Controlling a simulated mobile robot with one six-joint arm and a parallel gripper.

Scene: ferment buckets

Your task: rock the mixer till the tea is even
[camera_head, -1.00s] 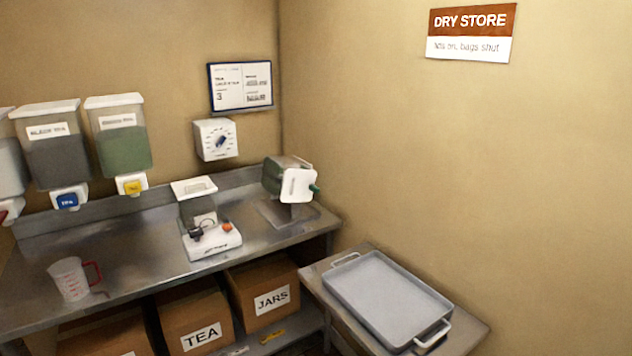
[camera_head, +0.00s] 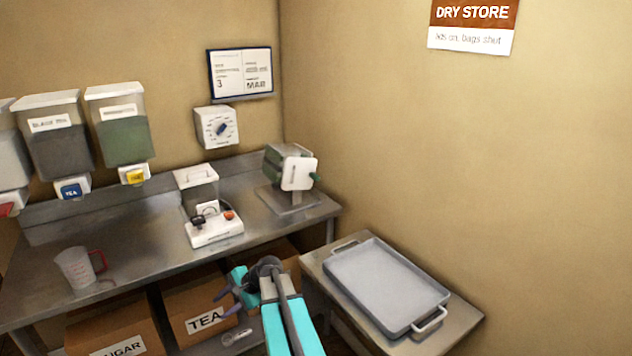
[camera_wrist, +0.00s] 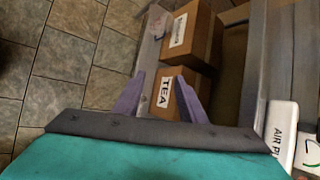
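The mixer (camera_head: 290,170) stands at the right end of the steel counter. It has a green drum, a white end plate and a green handle on its right. Whether the tea inside is even cannot be seen. My gripper (camera_head: 224,300), with purple fingers, is in front of the counter, lower than and to the left of the mixer, and apart from it. In the wrist view my gripper (camera_wrist: 160,82) is open with nothing between its fingers, pointing toward the boxes under the counter.
A white appliance with a clear hopper (camera_head: 207,205) stands left of the mixer, and a measuring jug (camera_head: 78,268) farther left. Dispensers (camera_head: 122,125) hang on the wall. A grey tray (camera_head: 386,288) sits on a side table at right. Boxes (camera_head: 195,308) fill the shelf below.

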